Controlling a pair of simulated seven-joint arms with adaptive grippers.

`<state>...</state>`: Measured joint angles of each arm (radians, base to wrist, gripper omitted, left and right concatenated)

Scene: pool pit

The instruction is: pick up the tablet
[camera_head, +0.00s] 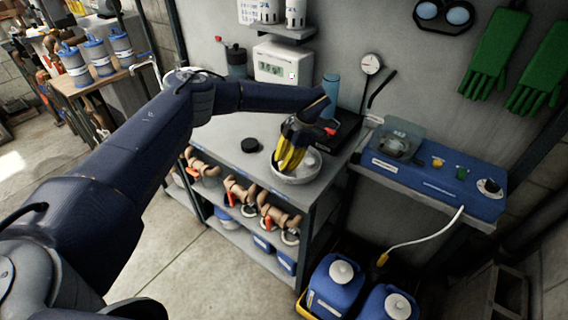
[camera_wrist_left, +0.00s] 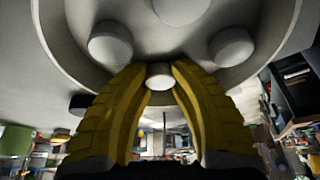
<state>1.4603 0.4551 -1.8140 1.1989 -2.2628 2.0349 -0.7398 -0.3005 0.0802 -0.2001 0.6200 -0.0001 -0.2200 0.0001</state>
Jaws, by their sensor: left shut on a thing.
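My left gripper (camera_head: 290,158) has yellow fingers pointing down into a pale round dish (camera_head: 298,181) on the grey bench. In the left wrist view, the fingertips (camera_wrist_left: 160,74) are shut on a small white round tablet (camera_wrist_left: 160,77). The dish (camera_wrist_left: 68,65) fills the upper part of that view and holds several more white tablets, one (camera_wrist_left: 110,45) to the left and one (camera_wrist_left: 231,47) to the right. The held tablet appears at or just above the dish; the gap cannot be told. In the head view the fingers hide it. My right gripper is not in view.
A black round lid or puck (camera_head: 250,145) lies left of the dish. A blue bottle (camera_head: 330,92) and a black device (camera_head: 337,130) stand behind it. A blue control box (camera_head: 435,175) sits on a shelf to the right. The bench's left part is clear.

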